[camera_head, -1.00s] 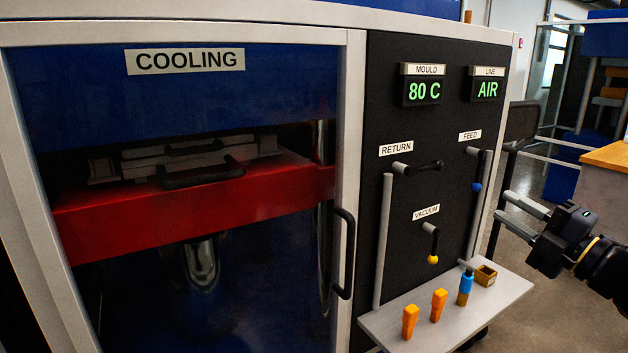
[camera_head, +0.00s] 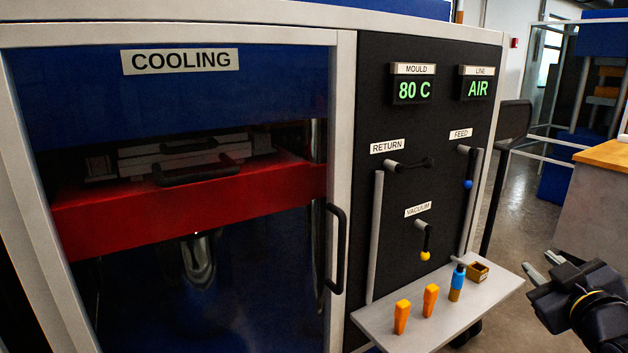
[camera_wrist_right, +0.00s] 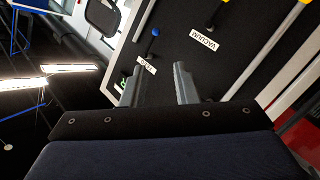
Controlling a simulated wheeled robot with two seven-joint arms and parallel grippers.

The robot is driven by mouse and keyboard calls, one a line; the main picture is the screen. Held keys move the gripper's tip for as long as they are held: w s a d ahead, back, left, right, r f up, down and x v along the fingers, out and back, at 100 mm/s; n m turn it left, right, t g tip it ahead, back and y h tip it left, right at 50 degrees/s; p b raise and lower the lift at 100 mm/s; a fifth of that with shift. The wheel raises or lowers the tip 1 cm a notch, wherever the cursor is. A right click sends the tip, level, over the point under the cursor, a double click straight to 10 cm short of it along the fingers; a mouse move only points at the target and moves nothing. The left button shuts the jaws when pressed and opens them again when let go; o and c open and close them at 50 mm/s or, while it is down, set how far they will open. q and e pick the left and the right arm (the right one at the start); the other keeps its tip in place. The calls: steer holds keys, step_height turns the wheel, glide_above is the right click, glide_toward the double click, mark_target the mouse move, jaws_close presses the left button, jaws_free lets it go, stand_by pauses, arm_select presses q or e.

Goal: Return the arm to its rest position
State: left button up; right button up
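My right gripper (camera_head: 541,267) is at the lower right of the head view, right of the machine's shelf and apart from it. Its two fingers also show in the right wrist view (camera_wrist_right: 158,85); they are spread apart with nothing between them. The cooling machine has a black panel (camera_head: 395,230) with RETURN, FEED and VACUUM levers. The feed lever's blue knob (camera_head: 468,184) and the vacuum lever's yellow knob (camera_head: 425,256) hang low. My left gripper is not in view.
The grey shelf (camera_head: 400,341) holds two orange pieces (camera_head: 430,300), a blue and orange piece (camera_head: 457,283) and a small brown box (camera_head: 477,271). A wood-topped counter (camera_head: 605,157) stands at the right. Open floor lies between shelf and counter.

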steer(key=s+a+f+m+g+y, duration=0.7)
steer(key=s+a+f+g, duration=0.4)
steer(key=s+a+f, duration=0.8)
step_height(320, 180, up, 16)
steer(key=s+d+p, duration=0.1)
steer(key=d+p, duration=0.1)
steer(key=p, duration=1.4)
steer(key=shift+s+h+p, duration=0.2)
steer(key=shift+h+p, duration=0.1)
steer(key=shift+p, duration=0.05)
steer(key=shift+f, duration=0.1)
